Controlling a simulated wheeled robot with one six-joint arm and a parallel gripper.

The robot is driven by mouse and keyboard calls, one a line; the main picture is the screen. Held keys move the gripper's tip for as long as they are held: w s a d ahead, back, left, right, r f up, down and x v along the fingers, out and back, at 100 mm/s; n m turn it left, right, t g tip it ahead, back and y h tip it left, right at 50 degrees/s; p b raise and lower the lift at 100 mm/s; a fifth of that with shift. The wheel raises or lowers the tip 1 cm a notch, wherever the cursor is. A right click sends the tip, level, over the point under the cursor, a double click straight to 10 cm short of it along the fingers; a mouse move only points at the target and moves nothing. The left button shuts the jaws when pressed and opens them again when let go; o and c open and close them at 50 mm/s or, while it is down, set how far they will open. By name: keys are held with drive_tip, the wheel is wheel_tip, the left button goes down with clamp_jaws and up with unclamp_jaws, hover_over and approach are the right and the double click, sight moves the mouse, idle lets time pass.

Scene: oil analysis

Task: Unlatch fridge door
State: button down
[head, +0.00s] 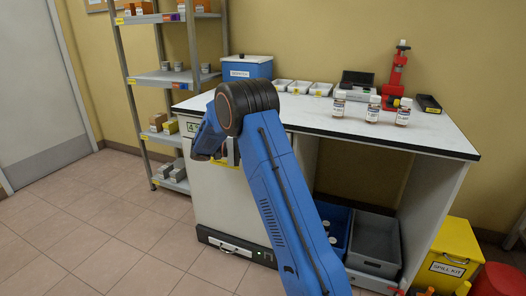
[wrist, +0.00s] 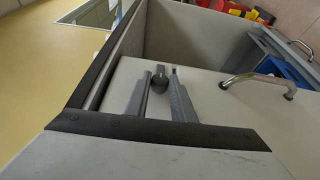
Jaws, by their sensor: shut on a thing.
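The white fridge (head: 222,205) stands under the bench, its front partly behind my blue arm in the head view. In the wrist view its pale door (wrist: 225,112) carries a curved metal handle (wrist: 258,78). A small dark rounded latch (wrist: 160,80) sits on the front, to the left of that handle in the wrist view. My gripper (wrist: 163,84) has its two grey fingers on either side of the latch, shut on it. In the head view my arm hides the latch and the gripper's fingertips. The door looks closed.
Sample bottles (head: 373,109) stand on top. A blue crate (head: 334,225), a grey crate (head: 375,243) and a yellow spill kit (head: 445,255) are at right. Floor at left is clear.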

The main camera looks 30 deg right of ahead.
drive_tip(key=shift+f, duration=0.1)
idle(0.4)
drive_tip(key=c, duration=1.5)
unclamp_jaws()
